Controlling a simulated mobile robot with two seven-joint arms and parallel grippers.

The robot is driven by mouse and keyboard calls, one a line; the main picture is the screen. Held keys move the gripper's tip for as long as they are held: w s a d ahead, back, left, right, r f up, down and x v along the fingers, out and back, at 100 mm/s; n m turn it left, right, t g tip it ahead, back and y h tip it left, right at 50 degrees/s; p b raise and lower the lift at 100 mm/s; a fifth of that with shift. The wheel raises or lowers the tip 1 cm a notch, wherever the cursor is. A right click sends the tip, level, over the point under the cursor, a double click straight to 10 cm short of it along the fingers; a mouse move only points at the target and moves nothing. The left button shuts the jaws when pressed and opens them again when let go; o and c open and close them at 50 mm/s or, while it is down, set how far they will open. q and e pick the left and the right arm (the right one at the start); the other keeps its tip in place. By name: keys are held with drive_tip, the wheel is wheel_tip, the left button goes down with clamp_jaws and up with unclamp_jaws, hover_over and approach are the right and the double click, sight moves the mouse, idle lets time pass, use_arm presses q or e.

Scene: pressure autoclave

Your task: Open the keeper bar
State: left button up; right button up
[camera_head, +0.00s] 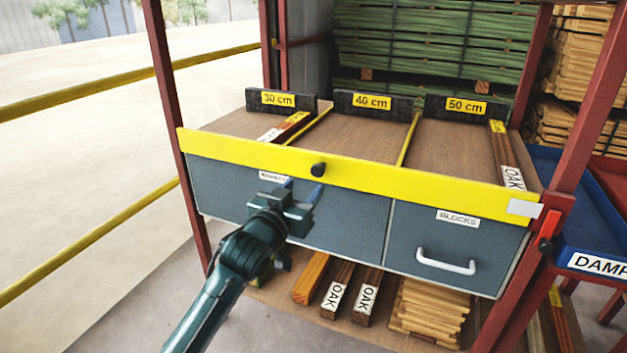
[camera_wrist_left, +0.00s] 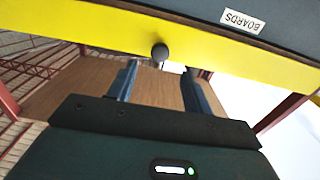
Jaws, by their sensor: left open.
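The keeper bar (camera_head: 400,178) is a long yellow bar lying across the front of the wooden shelf, above two grey drawers. Its black knob (camera_head: 318,169) sticks out left of the middle. The bar's right end meets a red bracket (camera_head: 550,225) on the right post. My left gripper (camera_head: 303,188) is open and empty, just below the knob in the head view. In the left wrist view the knob (camera_wrist_left: 160,52) shows between and just beyond the open fingers (camera_wrist_left: 158,72), with the yellow bar (camera_wrist_left: 85,25) behind it. My right gripper is not in view.
Black stops labelled 30 cm (camera_head: 278,101), 40 cm (camera_head: 372,103) and 50 cm (camera_head: 466,107) stand at the shelf's back. The blocks drawer (camera_head: 410,240) has a white handle. A blue tray (camera_head: 580,215) stands at the right. Wood pieces lie below the drawers.

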sight(316, 173)
use_arm(q)
drive_tip(key=x, duration=0.7)
drive_tip(key=shift+f+b, duration=0.1)
drive_tip(key=shift+b, duration=0.3)
drive_tip(key=shift+s, duration=0.1)
clamp_jaws()
